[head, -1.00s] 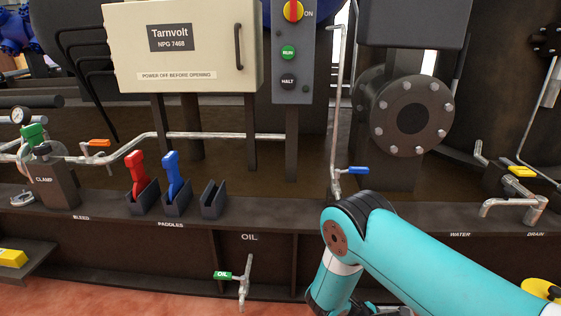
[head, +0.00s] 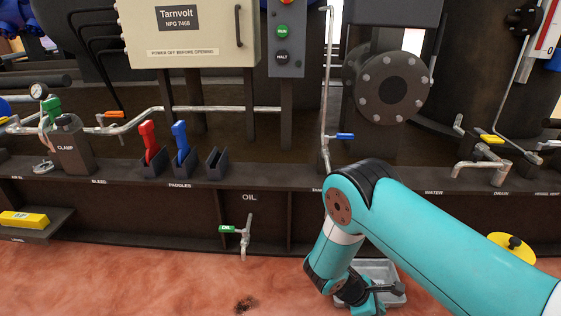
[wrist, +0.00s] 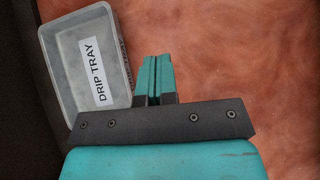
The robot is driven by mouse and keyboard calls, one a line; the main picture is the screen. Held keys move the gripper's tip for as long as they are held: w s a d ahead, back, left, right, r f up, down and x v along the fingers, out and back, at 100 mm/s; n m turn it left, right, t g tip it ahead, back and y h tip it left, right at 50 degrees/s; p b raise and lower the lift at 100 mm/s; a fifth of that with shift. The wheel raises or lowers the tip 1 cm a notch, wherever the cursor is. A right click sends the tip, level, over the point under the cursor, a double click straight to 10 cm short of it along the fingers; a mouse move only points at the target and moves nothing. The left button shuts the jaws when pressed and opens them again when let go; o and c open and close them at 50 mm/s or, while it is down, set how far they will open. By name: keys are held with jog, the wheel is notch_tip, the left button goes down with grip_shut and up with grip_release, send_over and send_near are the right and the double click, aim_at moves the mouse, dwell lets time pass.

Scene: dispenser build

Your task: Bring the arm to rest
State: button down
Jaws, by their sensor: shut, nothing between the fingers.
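My teal arm reaches in from the right in the head view and bends down toward the floor. My gripper (wrist: 155,62) is shut and empty, with its two teal fingers pressed together in the wrist view. The grey drip tray (wrist: 123,98) lies on the floor beside the fingers, to their left in the wrist view. In the head view the tray (head: 377,268) is partly hidden behind my wrist. I cannot tell how high the fingers are above the floor.
A dark ledge carries red (head: 149,142) and blue (head: 181,143) paddles and several taps. The oil tap (head: 245,238) sticks out low on the front. A yellow block (head: 24,219) sits on a low shelf at left. Reddish floor in front is open, with a dark stain (head: 245,304).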

jog(key=s+a+r+m+y+p, duration=0.1)
jog(key=a+r+m+y+p, duration=0.25)
jog(key=r, duration=1.35)
jog(key=s+a+r+m+y+p, duration=0.1)
jog(key=a+r+m+y+p, duration=0.3)
jog(key=r, duration=1.3)
jog(key=s+a+r+m+y+p, duration=0.1)
jog(key=s+r+y+p, duration=0.25)
jog(key=s+r, duration=0.7)
jog(key=s+a+r+m+y+p, duration=0.15)
jog(key=s+r+p, duration=0.4)
jog(key=r, duration=0.75)
notch_tip(320, 180, up, 38)
jog(key=s+p, duration=0.1)
jog(key=p, duration=3.5)
jog(key=shift+s+n+t, duration=0.15)
jog(key=shift+n+t, duration=0.15)
jog(key=shift+t, duration=0.1)
jog(key=shift+a, duration=0.1)
